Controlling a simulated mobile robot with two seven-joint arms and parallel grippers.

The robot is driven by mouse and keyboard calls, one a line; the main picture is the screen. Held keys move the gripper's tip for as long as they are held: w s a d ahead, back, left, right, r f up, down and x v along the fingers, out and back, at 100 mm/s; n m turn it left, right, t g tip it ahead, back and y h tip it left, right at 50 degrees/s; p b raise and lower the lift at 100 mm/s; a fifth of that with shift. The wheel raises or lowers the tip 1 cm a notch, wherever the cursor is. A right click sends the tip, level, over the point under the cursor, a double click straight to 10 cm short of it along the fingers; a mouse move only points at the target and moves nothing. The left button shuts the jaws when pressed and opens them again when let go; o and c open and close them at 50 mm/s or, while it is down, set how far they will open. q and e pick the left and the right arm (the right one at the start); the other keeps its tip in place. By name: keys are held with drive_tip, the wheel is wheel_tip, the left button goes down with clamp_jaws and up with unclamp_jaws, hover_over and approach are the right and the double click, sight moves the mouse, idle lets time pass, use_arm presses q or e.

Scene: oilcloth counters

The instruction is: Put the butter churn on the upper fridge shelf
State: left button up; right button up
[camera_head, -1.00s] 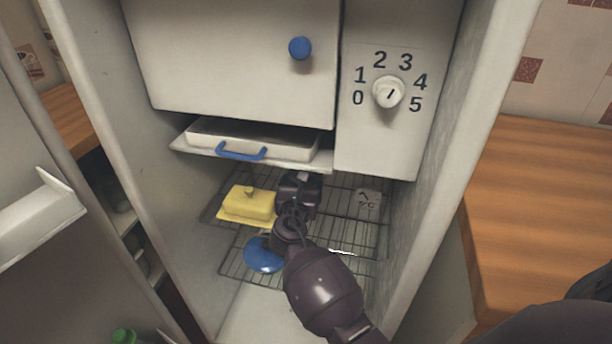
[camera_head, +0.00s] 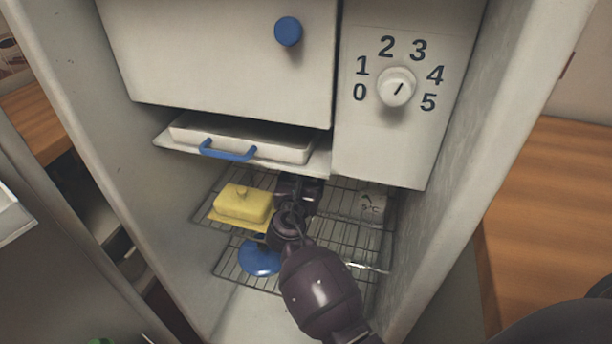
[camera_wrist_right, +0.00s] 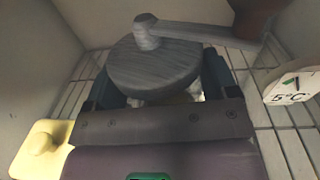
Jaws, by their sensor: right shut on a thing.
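The butter churn (camera_wrist_right: 154,66) shows in the right wrist view as a round grey wooden-looking lid with a crank on top. My right gripper (camera_wrist_right: 158,88) is shut on it, one finger on each side. In the head view my right gripper (camera_head: 298,190) reaches into the fridge over the upper wire shelf (camera_head: 340,215), beside the yellow butter dish. The churn is hidden there behind my gripper and arm. Whether its base touches the shelf cannot be told. My left gripper is not in view.
The yellow butter dish (camera_head: 243,203) stands left of my gripper on the upper shelf. A blue lid-like object (camera_head: 259,257) is on the lower shelf. A thermometer card (camera_head: 372,205) is at the right. A tray with a blue handle (camera_head: 228,150) hangs above. Fridge walls are close on both sides.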

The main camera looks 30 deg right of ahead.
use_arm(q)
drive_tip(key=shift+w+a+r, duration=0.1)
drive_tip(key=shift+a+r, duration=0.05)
use_arm(e)
drive_tip(key=shift+a+r, duration=0.15)
drive_tip(key=shift+r, duration=0.1)
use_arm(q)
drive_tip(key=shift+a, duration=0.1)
use_arm(e)
drive_tip(key=shift+f, duration=0.2)
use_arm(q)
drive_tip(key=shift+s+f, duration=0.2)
use_arm(e)
drive_tip(key=o, duration=1.3)
drive_tip(key=shift+f, duration=0.1)
drive_tip(key=shift+c, duration=0.2)
drive_tip(key=shift+r, duration=0.2)
drive_tip(key=shift+s, duration=0.1)
